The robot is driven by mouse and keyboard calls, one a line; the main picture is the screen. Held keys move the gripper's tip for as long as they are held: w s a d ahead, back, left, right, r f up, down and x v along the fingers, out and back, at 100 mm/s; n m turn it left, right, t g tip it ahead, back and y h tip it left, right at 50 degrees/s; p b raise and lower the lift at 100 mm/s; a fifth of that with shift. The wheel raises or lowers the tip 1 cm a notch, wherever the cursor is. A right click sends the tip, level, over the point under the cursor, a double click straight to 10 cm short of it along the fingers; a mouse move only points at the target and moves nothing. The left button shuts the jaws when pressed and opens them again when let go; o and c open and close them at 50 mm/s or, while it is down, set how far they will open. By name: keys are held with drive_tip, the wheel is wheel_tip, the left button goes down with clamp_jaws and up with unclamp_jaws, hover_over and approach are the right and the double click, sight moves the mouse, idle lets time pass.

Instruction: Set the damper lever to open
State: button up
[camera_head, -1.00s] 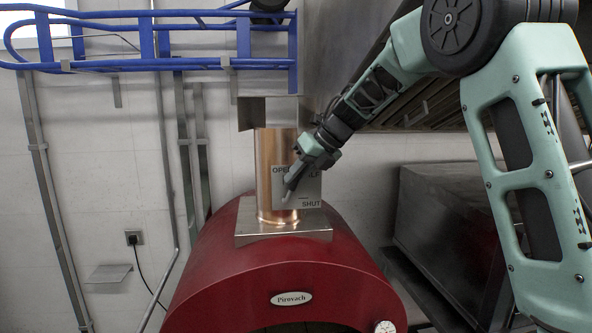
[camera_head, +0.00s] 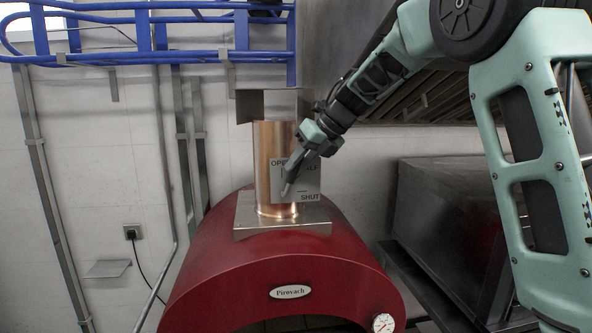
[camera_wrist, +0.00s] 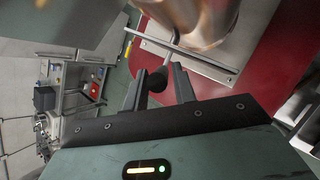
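The damper plate (camera_head: 311,182) is a grey sheet on the copper flue (camera_head: 266,160) above the red oven, with OPEN at upper left, a partly covered label at right and SHUT at lower right. My gripper (camera_head: 287,190) is in front of the plate's left part, below the OPEN label, and hides the lever in the head view. In the wrist view, the damper lever is a thin rod with a dark round knob (camera_wrist: 156,79). The knob lies between the two fingertips of my gripper (camera_wrist: 160,78), with narrow gaps; the fingers look apart, not closed on it.
The red oven (camera_head: 230,262) stands below the flue. A blue rack (camera_head: 180,30) hangs at upper left. A steel hood (camera_head: 350,60) and a second dark oven body (camera_head: 450,210) are at right. A shelf with items (camera_wrist: 80,85) shows far back in the wrist view.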

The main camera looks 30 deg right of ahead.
drive_tip(key=b+v, duration=0.2)
drive_tip(key=v, duration=0.4)
drive_tip(key=shift+f, duration=0.1)
drive_tip(key=c, duration=0.4)
drive_tip(key=shift+s+d+f+b, duration=0.15)
drive_tip(key=shift+d+f+b, duration=0.1)
drive_tip(key=shift+b, duration=0.2)
clamp_jaws()
drive_tip(key=s+d+f+n+t+y+b, duration=0.2)
drive_tip(key=s+d+n+t+y+b, duration=0.15)
drive_tip(key=s+d+b, duration=0.7)
drive_tip(key=w+a+f+p, duration=0.3)
drive_tip(key=w+a+p, duration=0.1)
drive_tip(key=w+a, duration=0.7)
drive_tip(key=shift+a+n+p, duration=0.2)
drive_tip(key=shift+n+p, duration=0.15)
drive_tip(key=shift+p, duration=0.05)
